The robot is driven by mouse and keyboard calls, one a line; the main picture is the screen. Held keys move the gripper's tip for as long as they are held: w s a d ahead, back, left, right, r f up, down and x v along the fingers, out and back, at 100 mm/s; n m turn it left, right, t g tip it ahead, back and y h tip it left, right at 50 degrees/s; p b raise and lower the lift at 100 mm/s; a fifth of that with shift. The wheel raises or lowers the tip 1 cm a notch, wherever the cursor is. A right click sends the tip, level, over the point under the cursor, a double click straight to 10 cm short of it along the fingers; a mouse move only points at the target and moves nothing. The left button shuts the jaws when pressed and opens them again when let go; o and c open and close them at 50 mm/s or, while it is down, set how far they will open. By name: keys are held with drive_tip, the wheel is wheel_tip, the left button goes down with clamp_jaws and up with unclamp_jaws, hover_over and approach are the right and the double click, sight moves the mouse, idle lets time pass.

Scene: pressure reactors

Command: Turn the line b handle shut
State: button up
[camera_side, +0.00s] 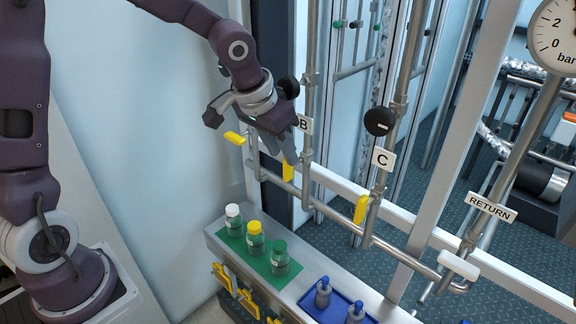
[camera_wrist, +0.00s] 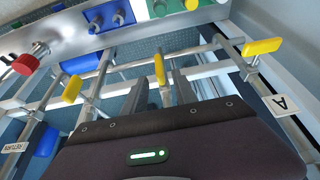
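The line B handle (camera_side: 288,171) is a yellow lever below the B label (camera_side: 304,123). In the side view it points up and down, along its pipe. My gripper (camera_side: 290,152) is right at the handle's upper end, reaching down from the upper left. In the wrist view the yellow B handle (camera_wrist: 160,66) shows between and beyond the two grey fingers (camera_wrist: 162,92). The fingers stand apart with a gap between them, and I cannot tell whether either touches the handle.
A yellow handle at left (camera_side: 234,138) lies crosswise. The line C handle (camera_side: 361,209) hangs down under the C label (camera_side: 383,159). Bottles stand on a green mat (camera_side: 258,262); a blue tray (camera_side: 333,306) is beside it. Vertical pipes and frame posts stand close around my gripper.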

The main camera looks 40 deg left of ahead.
sight(288, 180)
drive_tip(key=x, duration=0.5)
drive_tip(key=shift+f, duration=0.35)
clamp_jaws()
